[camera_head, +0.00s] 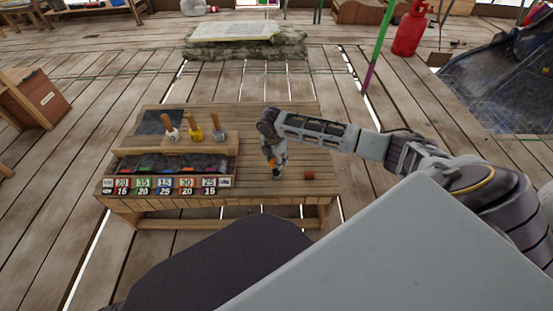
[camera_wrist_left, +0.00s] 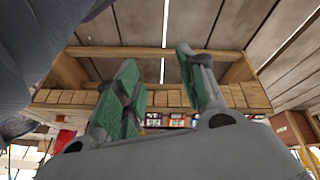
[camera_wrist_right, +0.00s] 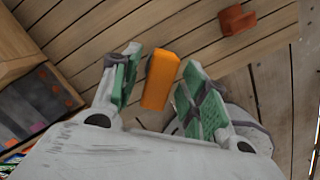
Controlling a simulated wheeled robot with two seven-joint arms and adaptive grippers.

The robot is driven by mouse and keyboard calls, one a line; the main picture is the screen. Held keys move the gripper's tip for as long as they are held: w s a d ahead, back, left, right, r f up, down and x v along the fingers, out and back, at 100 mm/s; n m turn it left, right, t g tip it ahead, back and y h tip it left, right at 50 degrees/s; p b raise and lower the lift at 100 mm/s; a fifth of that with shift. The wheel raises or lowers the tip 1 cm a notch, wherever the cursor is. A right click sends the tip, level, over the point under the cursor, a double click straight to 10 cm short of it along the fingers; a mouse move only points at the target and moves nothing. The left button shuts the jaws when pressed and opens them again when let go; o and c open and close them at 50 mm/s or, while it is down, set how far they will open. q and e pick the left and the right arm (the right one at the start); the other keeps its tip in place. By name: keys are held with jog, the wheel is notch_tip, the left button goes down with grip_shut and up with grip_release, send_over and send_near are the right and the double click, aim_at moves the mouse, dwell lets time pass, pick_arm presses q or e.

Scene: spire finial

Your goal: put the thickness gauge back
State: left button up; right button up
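An orange block-like thing (camera_wrist_right: 160,80), perhaps the thickness gauge, is on the bench top between the fingers of my right gripper (camera_wrist_right: 165,85). The fingers are open, with a gap visible beside it; I cannot tell if either touches it. In the head view the right gripper (camera_head: 272,167) points down over the middle of the bench, and a bit of orange shows by its fingers. My left gripper (camera_wrist_left: 155,75) is open and empty, facing the front of the bench from below its top. It cannot be made out in the head view.
The wooden bench (camera_head: 240,188) carries a compartment box (camera_head: 175,152) with numbered labels along its front edge. Several wooden-handled tools (camera_head: 195,131) stand behind it, near a dark panel (camera_head: 160,122). A small red-brown block (camera_head: 309,175) lies right of the gripper. The bench's back right is clear.

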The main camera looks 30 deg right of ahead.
dwell(0.3)
jog(key=shift+r, duration=0.2)
jog(key=shift+a+r, duration=0.1)
jog(key=shift+r, duration=0.65)
jog(key=r, duration=0.1)
jog(key=r+p, duration=0.2)
jog(key=r, duration=0.1)
jog(key=shift+s+a+r, duration=0.1)
jog(key=shift+a, duration=0.15)
pick_arm(q)
jog(key=shift+s+a+r+g+y+p, duration=0.25)
jog(key=shift+a+g+p, duration=0.1)
jog(key=shift+a+p, duration=0.15)
jog(key=shift+s+a+r+g+y+p, duration=0.15)
jog(key=shift+s+a+g+p, duration=0.05)
jog(key=shift+a+g+p, duration=0.25)
pick_arm(e)
notch_tip(320, 180, up, 6)
jog(key=shift+s+a, duration=0.2)
jog(key=shift+a, duration=0.25)
pick_arm(q)
jog(key=shift+w, duration=0.15)
